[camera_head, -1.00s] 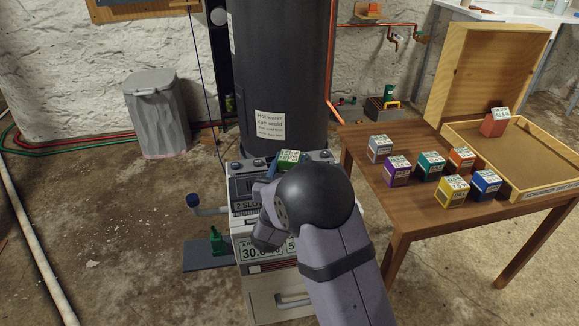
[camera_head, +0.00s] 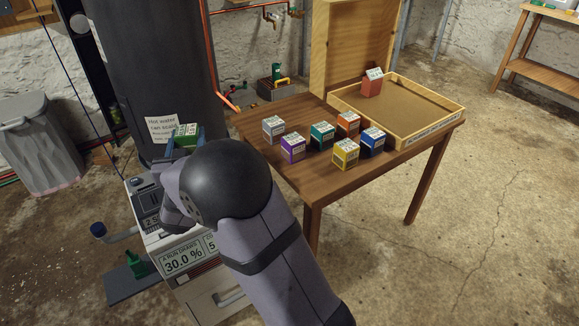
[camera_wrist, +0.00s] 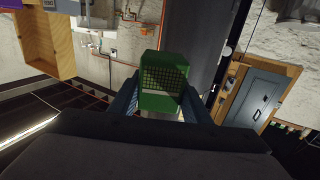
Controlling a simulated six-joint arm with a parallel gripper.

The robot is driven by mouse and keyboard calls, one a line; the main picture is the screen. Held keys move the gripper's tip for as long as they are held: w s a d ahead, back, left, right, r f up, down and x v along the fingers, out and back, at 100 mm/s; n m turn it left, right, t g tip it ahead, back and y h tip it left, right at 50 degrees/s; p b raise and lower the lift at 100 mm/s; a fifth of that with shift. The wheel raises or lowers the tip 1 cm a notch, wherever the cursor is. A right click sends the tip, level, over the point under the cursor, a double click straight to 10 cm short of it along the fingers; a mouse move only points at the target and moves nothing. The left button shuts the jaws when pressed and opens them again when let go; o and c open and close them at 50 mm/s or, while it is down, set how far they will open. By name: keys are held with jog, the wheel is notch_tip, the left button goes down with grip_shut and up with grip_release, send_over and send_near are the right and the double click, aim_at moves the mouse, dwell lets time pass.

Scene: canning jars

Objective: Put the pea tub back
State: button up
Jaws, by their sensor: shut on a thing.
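The green tub (camera_head: 185,130) with a white label on top is off the surface, above the machine and in front of the dark tank. Its label is too small to read, but its green fits the pea tub. My gripper (camera_wrist: 163,98) is shut on it, with a blue finger on each side. In the wrist view the green tub (camera_wrist: 164,75) sits between the fingers with a gridded face showing. In the head view my arm hides part of the gripper.
The wooden table (camera_head: 290,180) at right carries several coloured tubs, including a teal tub (camera_head: 321,136) and a yellow tub (camera_head: 345,154). A shallow wooden tray (camera_head: 437,127) holds a red block (camera_head: 372,82). The machine (camera_head: 187,262) stands below my arm.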

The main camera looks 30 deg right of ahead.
jog(key=s+d+r+m+g+h+p, duration=0.2)
jog(key=d+m+h, duration=0.1)
jog(key=d, duration=1)
jog(key=s+d+f+m+g+h+p, duration=0.15)
jog(key=s+d+m+g+h, duration=0.55)
jog(key=s+d, duration=0.85)
jog(key=shift+n+g+y, duration=0.3)
jog(key=shift+n+y, duration=0.1)
jog(key=shift+n, duration=0.2)
jog(key=shift+a+f+b, duration=0.2)
jog(key=shift+f+b, duration=0.6)
jog(key=shift+f, duration=1.85)
jog(key=shift+a+f+b, duration=0.15)
jog(key=shift+f+b, duration=0.65)
jog(key=shift+f, duration=1.8)
jog(key=shift+f, duration=0.1)
jog(key=o, duration=0.7)
jog(key=shift+f, duration=0.1)
jog(key=shift+c, duration=0.2)
jog(key=o, duration=0.4)
